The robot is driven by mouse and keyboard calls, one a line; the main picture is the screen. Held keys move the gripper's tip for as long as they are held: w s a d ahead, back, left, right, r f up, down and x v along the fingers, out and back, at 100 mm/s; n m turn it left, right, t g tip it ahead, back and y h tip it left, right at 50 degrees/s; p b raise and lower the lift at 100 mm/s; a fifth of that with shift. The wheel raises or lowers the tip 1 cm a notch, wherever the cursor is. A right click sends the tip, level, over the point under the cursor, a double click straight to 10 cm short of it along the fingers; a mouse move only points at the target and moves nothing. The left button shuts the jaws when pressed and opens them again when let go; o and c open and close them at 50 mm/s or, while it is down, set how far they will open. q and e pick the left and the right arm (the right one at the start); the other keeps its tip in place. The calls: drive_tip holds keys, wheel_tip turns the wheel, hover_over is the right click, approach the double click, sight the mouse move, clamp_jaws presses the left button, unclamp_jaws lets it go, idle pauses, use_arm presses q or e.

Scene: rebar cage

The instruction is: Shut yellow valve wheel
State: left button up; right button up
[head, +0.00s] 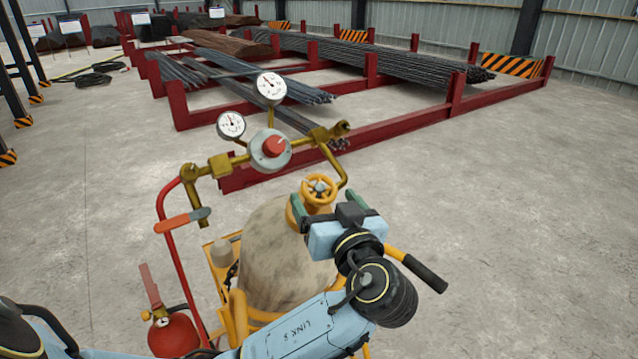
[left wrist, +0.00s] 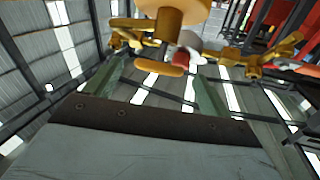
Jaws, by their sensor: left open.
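The yellow valve wheel (head: 319,189) stands at the top of a stained beige gas cylinder (head: 285,255), under the brass regulator pipework. My left gripper (head: 326,200) is open, with its green fingers around the near side of the wheel, one on the left and one on the right. I cannot tell whether they touch it. In the left wrist view my left gripper (left wrist: 155,78) shows its two green fingers apart. Yellow-orange parts (left wrist: 175,14) show above and between them. My right gripper is not in view.
The red regulator knob (head: 274,146) and two pressure gauges (head: 271,86) sit just behind the wheel. The yellow cart has a black handle (head: 425,273). Red racks of rebar stand farther back; the right floor is clear.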

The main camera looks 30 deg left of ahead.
sight(322, 196)
use_arm(q)
drive_tip(key=shift+p+x, duration=0.3)
drive_tip(key=shift+x, duration=1.9)
drive_tip(key=shift+c, duration=0.2)
drive_tip(key=c, duration=0.9)
